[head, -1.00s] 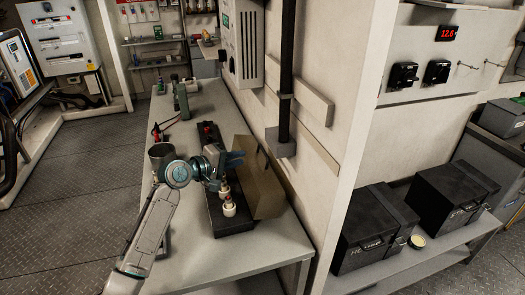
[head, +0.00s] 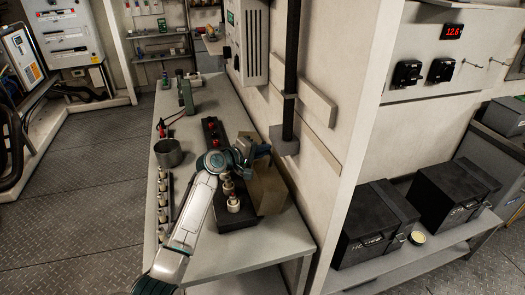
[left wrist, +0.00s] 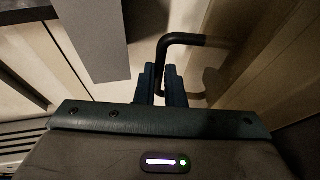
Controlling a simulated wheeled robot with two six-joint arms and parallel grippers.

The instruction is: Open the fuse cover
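The fuse cover (head: 268,192) is a tan panel standing along the wall side of a long black fuse base (head: 236,222) on the bench. The handle's lower end is hidden by the fingers. My right gripper is not in view.
A black vertical post (head: 290,75) and the wall are close behind the cover. The front right of the bench (head: 265,248) is clear.

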